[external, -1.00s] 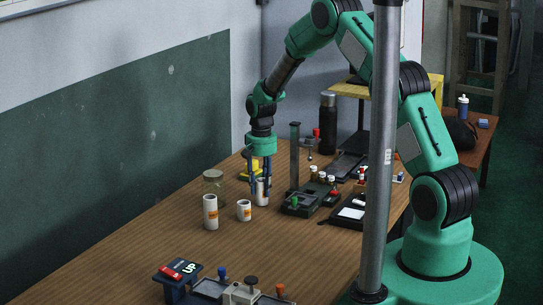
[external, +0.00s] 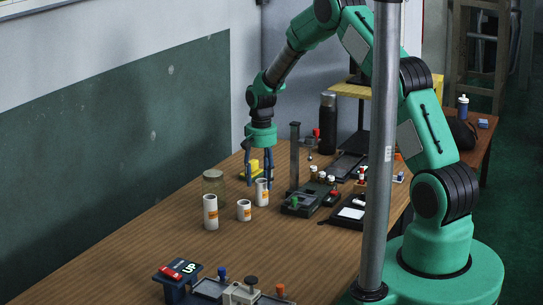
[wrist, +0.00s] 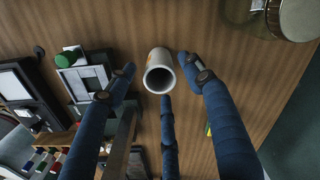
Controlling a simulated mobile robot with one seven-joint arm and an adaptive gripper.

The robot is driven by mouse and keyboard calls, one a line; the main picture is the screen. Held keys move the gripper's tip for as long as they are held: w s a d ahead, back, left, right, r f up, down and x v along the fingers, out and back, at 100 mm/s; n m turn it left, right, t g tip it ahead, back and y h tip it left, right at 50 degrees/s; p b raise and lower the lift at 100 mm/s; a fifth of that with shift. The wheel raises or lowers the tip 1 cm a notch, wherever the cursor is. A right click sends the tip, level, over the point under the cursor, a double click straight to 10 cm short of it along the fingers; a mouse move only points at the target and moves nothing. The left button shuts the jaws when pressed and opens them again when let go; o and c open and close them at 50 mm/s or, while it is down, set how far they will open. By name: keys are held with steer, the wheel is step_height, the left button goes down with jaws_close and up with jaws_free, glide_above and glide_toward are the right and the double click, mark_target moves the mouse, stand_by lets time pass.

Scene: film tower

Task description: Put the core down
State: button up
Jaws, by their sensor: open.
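Three white cores with orange labels stand upright on the wooden table in the external view: a tall one (external: 210,212) at left, a short one (external: 244,210) in the middle, and a medium one (external: 262,193) at right. My gripper (external: 259,180) is open just above and around the top of the right core. In the wrist view my gripper's blue fingers (wrist: 165,95) are spread, and one white core (wrist: 159,72) shows its open end between the fingertips. I cannot tell whether any finger touches it.
A glass jar (external: 213,184) stands behind the tall core. To the right are a dark post (external: 295,158), a tray with a green knob (external: 294,203) and a black bottle (external: 327,123).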

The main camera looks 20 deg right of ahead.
step_height(320, 180, up, 9)
steer(key=p, duration=0.1)
steer(key=shift+p, duration=0.35)
steer(key=shift+r, duration=0.1)
stand_by(0.6)
steer(key=s+d+r+t, duration=0.1)
steer(key=s+d+r, duration=0.4)
steer(key=r, duration=0.4)
steer(key=s+d+r+t, duration=0.1)
steer(key=s+d+r, duration=0.3)
steer(key=s+r, duration=0.4)
steer(key=s+d+r+t, duration=0.1)
steer(key=s+d+r, duration=0.35)
steer(key=r, duration=0.55)
steer(key=s+d+r+t, duration=0.1)
steer(key=s+d, duration=0.1)
steer(key=s, duration=0.7)
steer(key=s+d+r+n, duration=0.1)
steer(key=s+d+r, duration=0.1)
steer(key=s, duration=0.8)
steer(key=s+d+r+t, duration=0.1)
steer(key=s+d+r, duration=0.1)
steer(key=s, duration=0.8)
steer(key=shift+d+n+t, duration=0.3)
steer(key=shift+d, duration=0.6)
steer(key=shift+o, duration=0.5)
steer(key=shift+w+r, duration=0.15)
